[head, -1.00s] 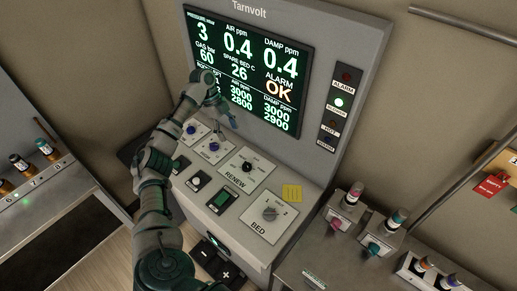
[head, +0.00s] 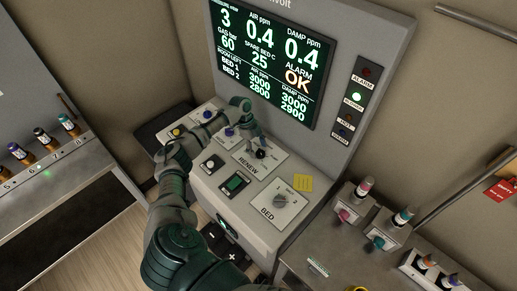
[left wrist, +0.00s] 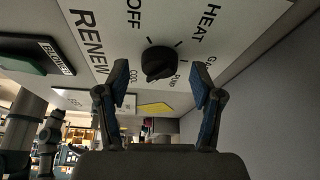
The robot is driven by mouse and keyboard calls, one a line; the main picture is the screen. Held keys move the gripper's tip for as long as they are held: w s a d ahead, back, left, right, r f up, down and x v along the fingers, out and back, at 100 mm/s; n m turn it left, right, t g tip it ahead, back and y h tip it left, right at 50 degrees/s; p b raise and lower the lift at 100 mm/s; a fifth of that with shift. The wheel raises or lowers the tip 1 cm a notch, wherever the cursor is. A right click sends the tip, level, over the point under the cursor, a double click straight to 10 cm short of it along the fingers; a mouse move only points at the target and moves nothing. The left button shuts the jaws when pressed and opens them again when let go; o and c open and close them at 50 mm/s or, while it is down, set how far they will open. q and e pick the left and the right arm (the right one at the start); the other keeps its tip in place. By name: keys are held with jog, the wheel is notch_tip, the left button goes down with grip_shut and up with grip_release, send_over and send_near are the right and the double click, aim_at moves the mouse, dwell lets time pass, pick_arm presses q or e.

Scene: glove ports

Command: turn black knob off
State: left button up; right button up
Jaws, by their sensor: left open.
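The black knob (head: 261,154) sits on the white RENEW plate (head: 246,161) on the sloped front of the grey console. In the left wrist view the knob (left wrist: 158,63) shows close up, with OFF, HEAT and COOL printed around it. I cannot tell for sure which mark it points to. My left gripper (head: 259,142) is open just above the knob. In the left wrist view the two fingertips (left wrist: 158,80) stand either side of the knob with gaps, apart from it. My right gripper is not in view.
The console screen (head: 264,62) rises behind the plate. A BED plate with a grey knob (head: 280,201), a yellow note (head: 303,183) and a green-faced switch (head: 234,183) are close by. Blue knobs (head: 229,132) sit left of RENEW. Vials stand on both side benches.

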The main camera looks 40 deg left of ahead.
pick_arm(q)
jog(key=shift+d+f, duration=0.2)
jog(key=shift+f, duration=0.35)
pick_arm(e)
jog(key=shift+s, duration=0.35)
pick_arm(q)
jog(key=shift+c, duration=0.2)
jog(key=c, duration=1.1)
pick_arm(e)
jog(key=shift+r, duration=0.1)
pick_arm(q)
jog(key=shift+r, duration=0.1)
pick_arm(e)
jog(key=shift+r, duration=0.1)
